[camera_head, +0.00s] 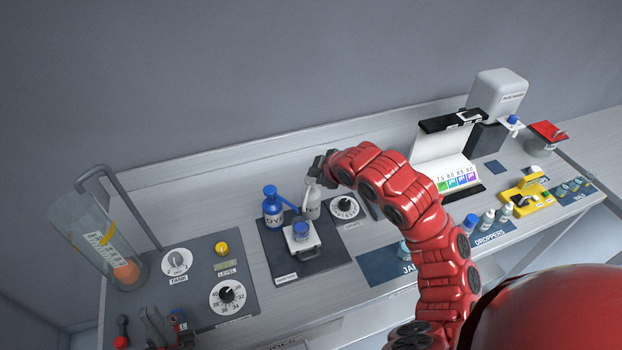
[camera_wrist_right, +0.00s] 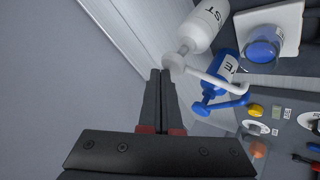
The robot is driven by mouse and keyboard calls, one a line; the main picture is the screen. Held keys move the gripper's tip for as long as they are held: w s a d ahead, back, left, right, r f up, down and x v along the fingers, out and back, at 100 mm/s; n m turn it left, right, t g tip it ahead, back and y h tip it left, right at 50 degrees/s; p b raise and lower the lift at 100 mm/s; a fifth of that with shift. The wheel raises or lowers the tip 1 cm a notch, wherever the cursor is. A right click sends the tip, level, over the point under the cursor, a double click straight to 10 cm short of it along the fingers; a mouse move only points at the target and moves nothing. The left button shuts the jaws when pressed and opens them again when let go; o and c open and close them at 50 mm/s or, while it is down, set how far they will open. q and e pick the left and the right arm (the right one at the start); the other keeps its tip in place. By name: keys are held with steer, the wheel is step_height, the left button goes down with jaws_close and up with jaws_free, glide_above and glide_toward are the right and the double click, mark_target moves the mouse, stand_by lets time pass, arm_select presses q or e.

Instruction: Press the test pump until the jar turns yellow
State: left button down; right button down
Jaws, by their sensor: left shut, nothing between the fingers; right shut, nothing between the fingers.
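The white test pump (camera_head: 312,204) stands upright at the back of a dark mat, with its nozzle toward the jar. In the right wrist view the test pump (camera_wrist_right: 207,27) shows its white head beside my fingertips. My right gripper (camera_head: 316,167) is shut and empty at the top of the pump; its fingertips (camera_wrist_right: 160,76) are close to the head, and I cannot tell whether they touch. The jar (camera_head: 302,230) sits on a white stand in front and looks blue; it also shows in the wrist view (camera_wrist_right: 262,50). My left gripper (camera_head: 165,328) is shut at the lower left.
A blue dye pump (camera_head: 272,207) stands just left of the test pump. A dial (camera_head: 344,207) lies to the right. The tank panel (camera_head: 200,262) and a clear cylinder (camera_head: 105,245) are at the left. Droppers (camera_head: 488,218) and a colour chart (camera_head: 456,180) are at the right.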

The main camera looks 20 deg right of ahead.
steer(key=shift+s+f+b, duration=0.1)
steer(key=shift+f+b, duration=0.45)
steer(key=shift+f, duration=0.2)
stand_by(0.8)
steer(key=shift+r+p, duration=0.55)
steer(key=shift+r, duration=0.6)
steer(key=shift+r, duration=0.1)
steer(key=shift+r+p, duration=0.35)
steer(key=shift+r, duration=0.25)
steer(key=shift+r+p, duration=0.65)
steer(key=shift+r, duration=1.2)
